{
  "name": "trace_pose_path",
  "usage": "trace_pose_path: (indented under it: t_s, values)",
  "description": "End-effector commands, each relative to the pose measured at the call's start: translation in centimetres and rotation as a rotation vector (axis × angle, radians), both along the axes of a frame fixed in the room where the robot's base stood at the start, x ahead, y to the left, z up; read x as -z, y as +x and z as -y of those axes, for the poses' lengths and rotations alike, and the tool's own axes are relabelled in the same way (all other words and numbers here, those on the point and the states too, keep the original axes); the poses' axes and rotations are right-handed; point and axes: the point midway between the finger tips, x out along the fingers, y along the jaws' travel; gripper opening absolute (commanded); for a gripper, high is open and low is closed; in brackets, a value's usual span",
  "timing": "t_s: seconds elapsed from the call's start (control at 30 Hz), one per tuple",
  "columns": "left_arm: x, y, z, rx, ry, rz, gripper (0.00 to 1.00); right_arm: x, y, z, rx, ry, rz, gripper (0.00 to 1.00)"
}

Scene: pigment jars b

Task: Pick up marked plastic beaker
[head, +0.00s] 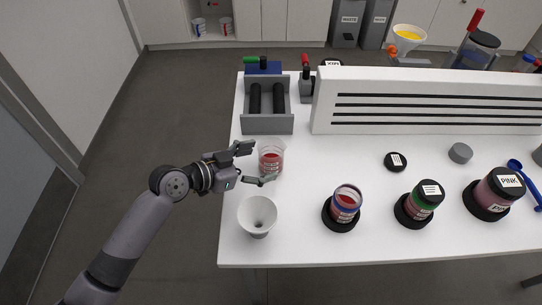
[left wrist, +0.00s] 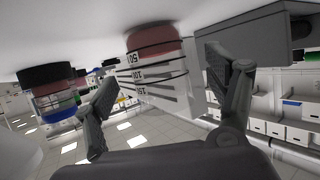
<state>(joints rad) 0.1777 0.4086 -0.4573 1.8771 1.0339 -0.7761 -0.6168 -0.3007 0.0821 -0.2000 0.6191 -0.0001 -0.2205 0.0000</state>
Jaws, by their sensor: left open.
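The marked plastic beaker (head: 271,158) is clear with red contents and stands upright on the white table near its left edge. In the left wrist view the beaker (left wrist: 155,75) shows printed graduation marks and appears upside down, between the two fingers. My left gripper (head: 257,163) is open, with one finger behind the beaker and the other in front of it. In the left wrist view the gripper (left wrist: 165,100) has its fingers spread, with gaps visible beside the beaker. My right gripper is not in view.
A white funnel-like cup (head: 257,215) stands just in front of the gripper. A grey roller device (head: 266,124) is behind the beaker. Jars on black discs, including a blue-rimmed jar (head: 345,203), stand to the right. A white slotted panel (head: 425,105) spans the back.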

Motion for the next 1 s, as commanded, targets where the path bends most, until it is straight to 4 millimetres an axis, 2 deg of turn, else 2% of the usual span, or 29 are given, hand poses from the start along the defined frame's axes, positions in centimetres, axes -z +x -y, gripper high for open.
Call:
trace_pose_path:
  t_s: [0.1, 0.23, 0.57, 1.0]
  values:
    - [-0.2, 0.9, 1.7, 0.000, -0.006, -0.002, 0.78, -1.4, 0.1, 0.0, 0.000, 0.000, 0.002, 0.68]
    - [0.7, 1.8, 2.9, -0.001, -0.002, -0.002, 0.78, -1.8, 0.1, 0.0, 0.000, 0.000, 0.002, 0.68]
    - [1.3, 2.2, 3.5, -0.001, 0.000, 0.000, 0.78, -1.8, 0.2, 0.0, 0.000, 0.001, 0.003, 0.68]
    - [1.2, 2.2, 3.5, -0.001, 0.000, 0.000, 0.50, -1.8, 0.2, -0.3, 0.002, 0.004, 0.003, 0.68]
